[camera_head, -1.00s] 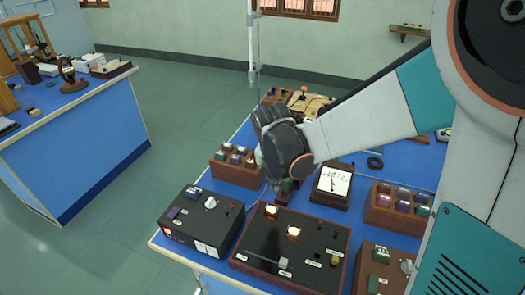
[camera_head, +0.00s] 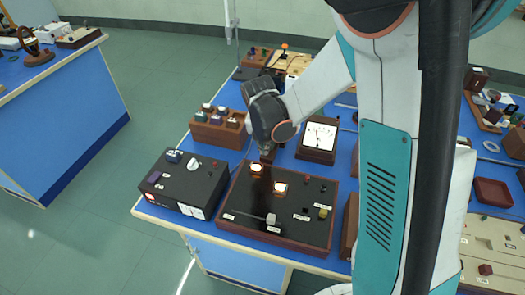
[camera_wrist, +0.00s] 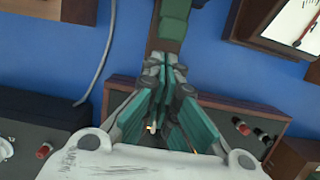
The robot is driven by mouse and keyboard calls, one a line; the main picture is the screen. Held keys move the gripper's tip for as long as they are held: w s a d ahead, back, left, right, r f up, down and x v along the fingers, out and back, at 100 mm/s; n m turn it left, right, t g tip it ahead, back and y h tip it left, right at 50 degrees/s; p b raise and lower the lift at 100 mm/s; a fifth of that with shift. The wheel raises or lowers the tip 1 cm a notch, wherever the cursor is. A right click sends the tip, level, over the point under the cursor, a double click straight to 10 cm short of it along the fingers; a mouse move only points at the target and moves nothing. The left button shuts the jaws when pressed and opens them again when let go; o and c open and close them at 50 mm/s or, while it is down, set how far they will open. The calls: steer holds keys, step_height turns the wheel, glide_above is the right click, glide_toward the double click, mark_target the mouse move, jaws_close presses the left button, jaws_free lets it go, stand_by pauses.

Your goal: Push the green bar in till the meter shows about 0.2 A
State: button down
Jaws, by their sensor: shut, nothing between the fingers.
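A green bar (camera_wrist: 173,20) lies on a narrow brown wooden base (camera_wrist: 166,46) at the top of the wrist view. It is cut off by the frame's top edge, and in the head view my arm hides it. My gripper (camera_wrist: 177,70) is shut and empty, its fingertips over the near end of that base, just short of the green bar. Contact cannot be told. In the head view my gripper (camera_head: 267,155) points down behind the lamp board. The meter (camera_head: 319,136) stands to its right, white face up; its reading is too small to make out. Part of it shows in the wrist view (camera_wrist: 296,30).
The dark lamp board (camera_head: 270,210) with two lit lamps is in front of my gripper. A black box (camera_head: 183,183) with knobs stands left of it, and a wooden rack (camera_head: 216,130) behind that box. A grey cable (camera_wrist: 101,50) lies on the blue bench.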

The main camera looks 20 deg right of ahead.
steer(key=shift+w+d, duration=0.15)
steer(key=shift+w, duration=0.15)
